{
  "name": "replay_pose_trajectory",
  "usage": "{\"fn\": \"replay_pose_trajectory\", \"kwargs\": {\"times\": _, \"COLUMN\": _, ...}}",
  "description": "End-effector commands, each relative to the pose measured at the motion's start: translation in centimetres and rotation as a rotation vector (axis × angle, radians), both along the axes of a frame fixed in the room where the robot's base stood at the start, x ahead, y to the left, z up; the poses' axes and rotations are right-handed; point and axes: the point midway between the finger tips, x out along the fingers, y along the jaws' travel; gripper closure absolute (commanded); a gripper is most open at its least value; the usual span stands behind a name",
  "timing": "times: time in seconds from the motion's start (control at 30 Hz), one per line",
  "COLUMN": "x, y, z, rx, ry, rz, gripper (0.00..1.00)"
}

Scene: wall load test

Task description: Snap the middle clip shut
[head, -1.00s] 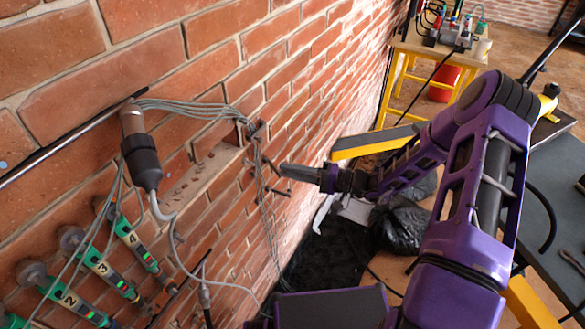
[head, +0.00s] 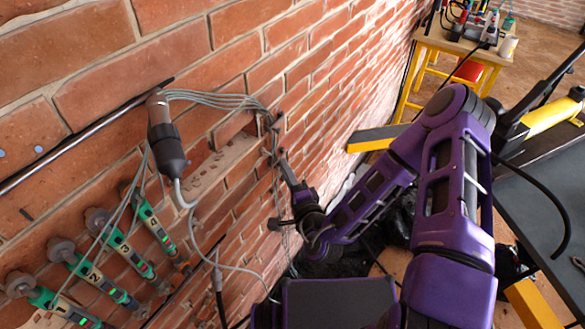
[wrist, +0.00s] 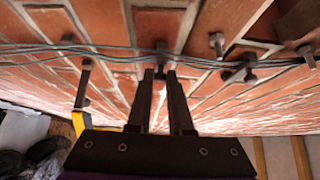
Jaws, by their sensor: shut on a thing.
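A bundle of thin grey cables (wrist: 110,58) runs along the brick wall past several dark clips. The middle clip (wrist: 162,48) is in the middle of the wrist view, at the cables. My gripper (wrist: 162,76) has its two fingertips close together on this clip, just below the cables; it also shows against the wall in the head view (head: 284,160). The fingers hide part of the clip, so I cannot tell if it is latched. One clip (wrist: 83,84) hangs below the cables on the left. Another clip (wrist: 250,68) is on the right.
A grey sensor cylinder (head: 167,148) hangs on the wall, left of the clips. Several green numbered units (head: 112,248) are below it. A yellow-edged block (head: 378,137) and black bags lie beyond my arm.

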Motion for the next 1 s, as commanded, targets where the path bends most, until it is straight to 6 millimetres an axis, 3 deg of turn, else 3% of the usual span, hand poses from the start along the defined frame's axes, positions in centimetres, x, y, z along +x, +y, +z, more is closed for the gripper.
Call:
{"fn": "replay_pose_trajectory", "kwargs": {"times": 0.3, "x": 0.01, "y": 1.11, "z": -0.03, "rx": 0.002, "ry": 0.002, "rz": -0.130, "gripper": 1.00}}
{"fn": "replay_pose_trajectory", "kwargs": {"times": 0.87, "x": 0.15, "y": 1.23, "z": 0.03, "rx": 0.003, "ry": -0.001, "rz": -0.162, "gripper": 1.00}}
{"fn": "replay_pose_trajectory", "kwargs": {"times": 0.9, "x": 0.15, "y": 1.23, "z": 0.03, "rx": 0.003, "ry": -0.001, "rz": -0.162, "gripper": 0.78}}
{"fn": "replay_pose_trajectory", "kwargs": {"times": 1.0, "x": 0.15, "y": 1.22, "z": 0.03, "rx": 0.002, "ry": -0.002, "rz": -0.162, "gripper": 0.60}}
